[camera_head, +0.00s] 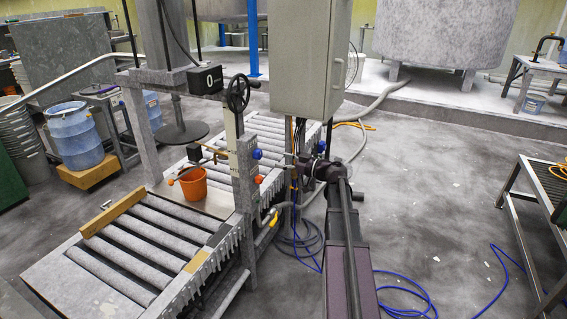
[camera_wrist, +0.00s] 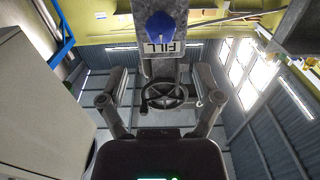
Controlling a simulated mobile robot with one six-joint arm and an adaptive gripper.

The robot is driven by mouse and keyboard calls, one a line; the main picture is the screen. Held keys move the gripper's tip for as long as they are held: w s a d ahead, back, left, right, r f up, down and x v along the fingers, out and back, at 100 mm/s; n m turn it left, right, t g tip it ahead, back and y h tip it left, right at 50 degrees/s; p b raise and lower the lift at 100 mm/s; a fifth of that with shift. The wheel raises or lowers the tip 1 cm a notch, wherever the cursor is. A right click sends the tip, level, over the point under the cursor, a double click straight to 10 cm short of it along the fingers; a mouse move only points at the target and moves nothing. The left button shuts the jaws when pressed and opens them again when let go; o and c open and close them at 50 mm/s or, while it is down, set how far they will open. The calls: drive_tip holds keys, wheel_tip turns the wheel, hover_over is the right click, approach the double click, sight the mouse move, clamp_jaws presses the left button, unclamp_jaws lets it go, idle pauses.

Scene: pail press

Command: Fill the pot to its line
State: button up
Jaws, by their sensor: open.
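The pot is an orange pail (camera_head: 192,184) standing on a pale plate under the press, among the rollers; its fill level and line are too small to make out. A blue knob (camera_head: 257,153) sticks out of the press post, with an orange knob (camera_head: 258,180) below it. In the wrist view a blue knob (camera_wrist: 160,25) stands beside a plate marked FILL (camera_wrist: 160,47). My gripper (camera_head: 291,159) is right of the post, apart from the knobs. In the wrist view my gripper (camera_wrist: 160,78) is open and empty, with a handwheel (camera_wrist: 168,95) visible between its fingers.
A grey cabinet (camera_head: 310,60) hangs just above my arm and fills the left of the wrist view. The roller conveyor (camera_head: 130,245) lies left. Blue hoses (camera_head: 405,290) lie on the floor. A bench (camera_head: 535,190) stands right; floor between is mostly clear.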

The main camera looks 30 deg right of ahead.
sight(260, 155)
drive_tip(key=shift+w+a, duration=0.1)
drive_tip(key=shift+x, duration=4.5)
drive_tip(key=c, duration=0.6)
